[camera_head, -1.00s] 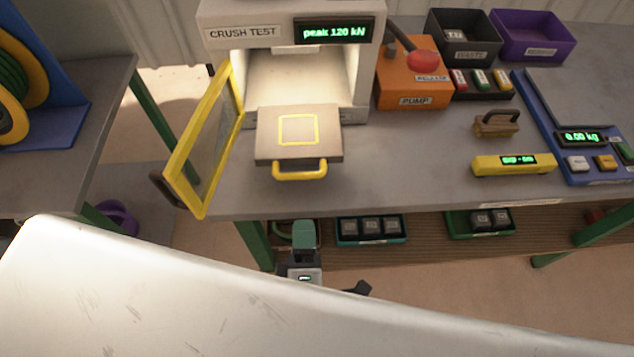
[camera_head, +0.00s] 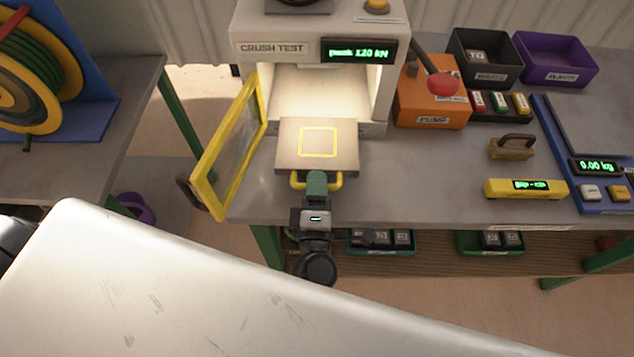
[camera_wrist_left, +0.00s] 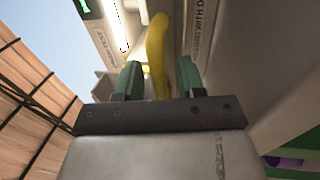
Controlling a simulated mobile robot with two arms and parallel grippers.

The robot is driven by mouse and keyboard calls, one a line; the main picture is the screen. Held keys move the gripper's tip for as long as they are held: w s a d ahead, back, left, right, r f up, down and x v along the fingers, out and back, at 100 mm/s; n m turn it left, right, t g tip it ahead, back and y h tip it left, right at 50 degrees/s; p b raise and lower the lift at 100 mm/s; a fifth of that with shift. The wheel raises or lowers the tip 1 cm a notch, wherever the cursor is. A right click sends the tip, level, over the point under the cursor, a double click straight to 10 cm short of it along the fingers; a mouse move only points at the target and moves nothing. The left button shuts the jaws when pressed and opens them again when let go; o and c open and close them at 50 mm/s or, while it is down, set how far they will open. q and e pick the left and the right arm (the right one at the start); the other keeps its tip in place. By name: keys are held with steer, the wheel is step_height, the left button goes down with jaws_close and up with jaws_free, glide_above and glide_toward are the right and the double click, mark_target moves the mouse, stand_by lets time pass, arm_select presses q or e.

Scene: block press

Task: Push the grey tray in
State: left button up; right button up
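The grey tray (camera_head: 290,150) sticks out from the crush test press (camera_head: 270,25), flat and empty, with a yellow square outline on top. Its yellow handle (camera_head: 337,181) faces me; the handle also shows in the left wrist view (camera_wrist_left: 157,45). My left gripper (camera_head: 316,184) is at the middle of the handle. In the left wrist view its two green fingers (camera_wrist_left: 160,82) stand apart, with the handle between them or just beyond and small gaps beside it. My right gripper is not in view.
The press's yellow-framed door (camera_head: 212,178) stands open at the left of the tray. The press chamber (camera_head: 325,95) looks empty. An orange pump (camera_head: 425,105) stands to the right.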

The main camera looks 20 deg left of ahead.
arm_select(q)
jaws_close()
glide_toward(319, 118)
steer(key=x, duration=0.5)
steer(key=shift+w+f+b, duration=0.2)
steer(key=shift+b, duration=0.1)
jaws_free()
